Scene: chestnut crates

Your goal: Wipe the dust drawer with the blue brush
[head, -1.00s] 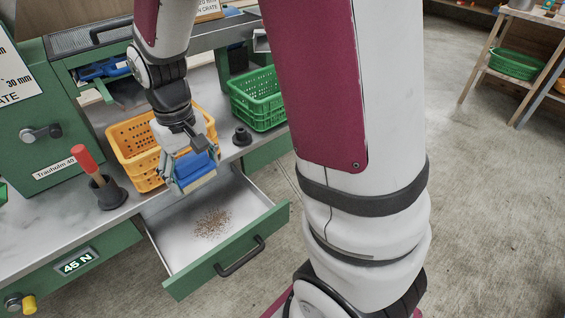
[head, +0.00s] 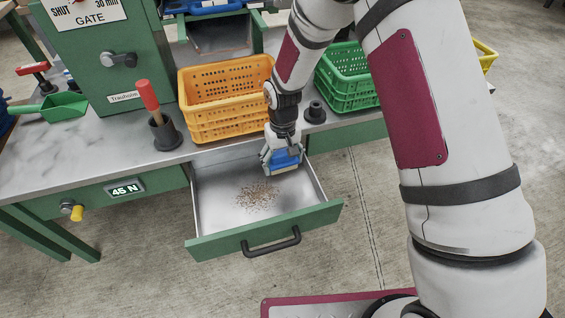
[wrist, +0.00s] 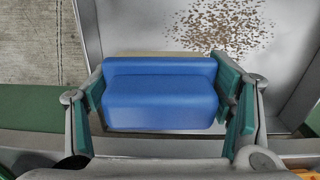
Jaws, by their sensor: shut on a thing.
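The open dust drawer (head: 215,207) juts from the green bench, with a loose patch of brown dust (head: 257,197) on its pale floor. My gripper (head: 283,158) is shut on the blue brush (head: 286,160) over the drawer's back right part. In the wrist view the blue brush (wrist: 160,92) sits between both fingers, and a pale strip shows along its far edge. The dust (wrist: 222,28) lies beyond the brush, apart from it. I cannot tell whether the bristles touch the drawer floor.
An orange crate (head: 226,92) stands on the bench behind the drawer, with a green crate (head: 345,76) to its right. A black holder with a red-handled tool (head: 149,95) stands left. A small black post (head: 315,112) is right of my gripper.

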